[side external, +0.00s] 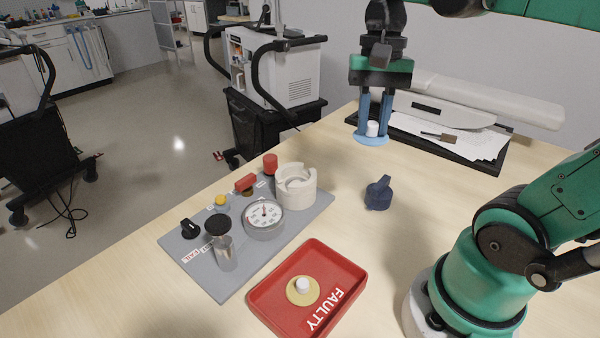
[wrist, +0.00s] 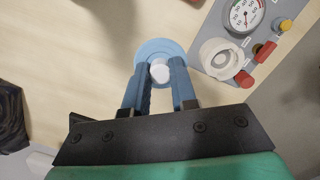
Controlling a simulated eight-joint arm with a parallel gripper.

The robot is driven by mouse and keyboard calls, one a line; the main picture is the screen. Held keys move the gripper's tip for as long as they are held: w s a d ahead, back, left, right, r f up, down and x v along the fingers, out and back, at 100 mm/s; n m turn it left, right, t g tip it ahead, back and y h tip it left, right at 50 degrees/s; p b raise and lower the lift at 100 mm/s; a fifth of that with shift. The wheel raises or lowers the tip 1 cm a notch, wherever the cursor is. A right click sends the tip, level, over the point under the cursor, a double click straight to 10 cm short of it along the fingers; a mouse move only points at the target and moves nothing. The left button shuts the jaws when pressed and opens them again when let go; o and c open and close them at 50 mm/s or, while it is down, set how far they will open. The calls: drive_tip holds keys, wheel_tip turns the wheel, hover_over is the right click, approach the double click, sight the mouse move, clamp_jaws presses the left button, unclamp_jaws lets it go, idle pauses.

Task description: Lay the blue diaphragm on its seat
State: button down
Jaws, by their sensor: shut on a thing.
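The blue diaphragm (side external: 371,140) is a light blue disc with a white knob on top. My gripper (side external: 374,128) is shut on that knob and holds the disc level near the black tray at the back. In the wrist view the blue diaphragm (wrist: 151,51) shows beyond my gripper (wrist: 160,72), with its white knob between the fingertips. The cream round housing (side external: 296,186), which looks like the seat, stands on the grey panel with an open, notched top. In the wrist view the housing (wrist: 219,58) is to the right of the disc, apart from it.
A grey panel (side external: 212,275) carries a dial gauge (side external: 264,216), knobs and a metal cylinder. A red FAULTY tray (side external: 260,296) holds a yellowish disc (side external: 303,291) with a white knob. A dark blue cap-like part (side external: 378,193) stands between housing and arm. A black tray (side external: 490,163) holds papers.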

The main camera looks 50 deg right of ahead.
drive_tip(key=w+f, duration=0.1)
drive_tip(key=w, duration=0.5)
hover_over(296, 169)
drive_tip(key=s+a, duration=0.2)
drive_tip(key=shift+w+f, duration=0.1)
drive_tip(key=shift+f, duration=4.7)
drive_tip(key=shift+f, duration=0.7)
drive_tip(key=shift+f, duration=0.65)
drive_tip(key=shift+f, duration=0.15)
drive_tip(key=shift+f, duration=0.5)
